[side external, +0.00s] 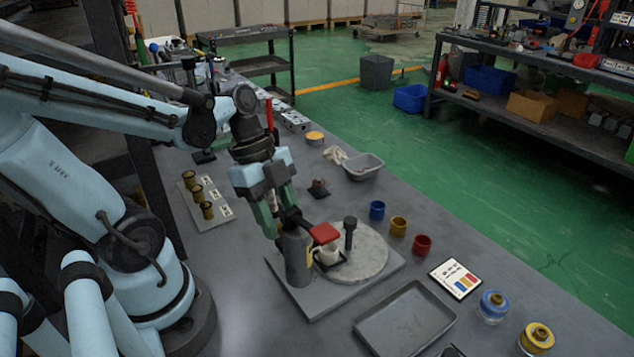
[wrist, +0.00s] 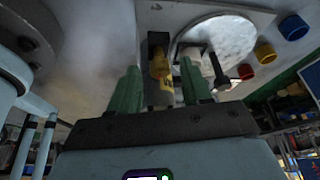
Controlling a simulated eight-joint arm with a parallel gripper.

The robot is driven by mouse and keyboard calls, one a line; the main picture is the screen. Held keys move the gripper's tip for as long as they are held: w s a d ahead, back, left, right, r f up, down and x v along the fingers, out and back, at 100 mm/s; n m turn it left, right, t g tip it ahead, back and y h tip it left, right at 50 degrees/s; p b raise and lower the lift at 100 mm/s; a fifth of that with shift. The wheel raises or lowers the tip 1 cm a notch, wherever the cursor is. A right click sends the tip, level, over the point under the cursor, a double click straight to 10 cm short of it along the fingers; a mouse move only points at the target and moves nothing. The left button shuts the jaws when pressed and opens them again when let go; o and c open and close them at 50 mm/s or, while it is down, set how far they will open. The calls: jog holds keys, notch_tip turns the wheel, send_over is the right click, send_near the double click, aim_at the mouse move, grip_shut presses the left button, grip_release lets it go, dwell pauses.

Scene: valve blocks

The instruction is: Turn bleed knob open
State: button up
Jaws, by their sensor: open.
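A fixture on a grey square plate (side external: 318,303) has a dark grey cylinder (side external: 297,260), a red flat part (side external: 324,233), a white cup-like part (side external: 328,255) and a black upright post (side external: 349,233) by a pale round disc (side external: 368,258). I cannot tell which part is the bleed knob. My gripper (side external: 277,214) is open, just above and behind the cylinder. In the wrist view its green fingers (wrist: 160,84) are apart, with a yellow-marked part (wrist: 160,66) in line between them. Contact cannot be told. The disc (wrist: 218,38) shows to the right there.
Blue (side external: 377,210), yellow (side external: 398,227) and red (side external: 422,245) cups stand right of the plate. A grey tray (side external: 405,318) lies in front. A small bin (side external: 362,167) is behind. A card (side external: 456,280) and two jars (side external: 493,306) are at right. Brass fittings (side external: 203,195) stand at left.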

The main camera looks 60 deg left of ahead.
grip_shut()
jog(key=shift+n+t, duration=0.3)
jog(key=shift+n, duration=0.4)
grip_release()
jog(key=v, duration=1.2)
dwell(0.4)
